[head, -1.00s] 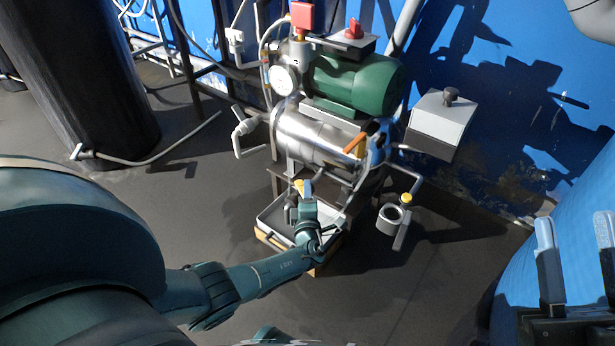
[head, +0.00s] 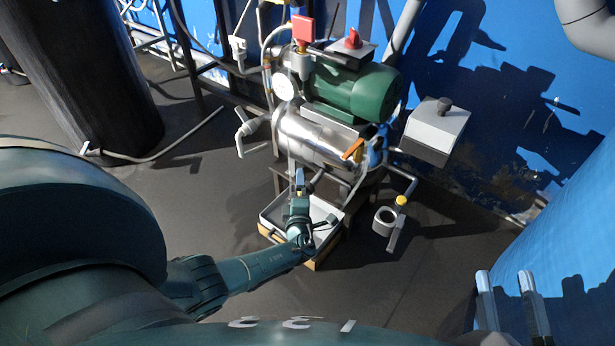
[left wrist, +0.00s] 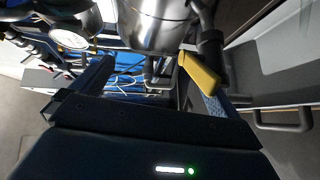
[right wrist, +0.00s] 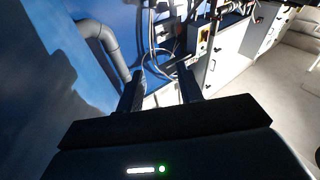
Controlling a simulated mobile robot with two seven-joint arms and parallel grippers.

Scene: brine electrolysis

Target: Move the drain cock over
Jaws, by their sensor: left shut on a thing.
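The drain cock is below the steel tank (head: 312,138), above a grey tray. Its yellow lever (left wrist: 200,76) shows in the left wrist view, lying against the inner side of the right-hand finger. My left gripper (head: 299,178) is under the tank, shut on the drain cock's lever. The gripper and arm hide the drain cock in the head view. My right gripper (head: 505,276) is open and empty at the lower right, far from the tank; its parted fingers also show in the right wrist view (right wrist: 162,88).
The grey tray (head: 325,240) sits on a wooden base below the tank. A pipe with a yellow-topped valve (head: 401,201) and a grey ring (head: 386,220) stand to the right. A green motor (head: 355,90) is on top. A blue drum (head: 570,240) stands near my right gripper.

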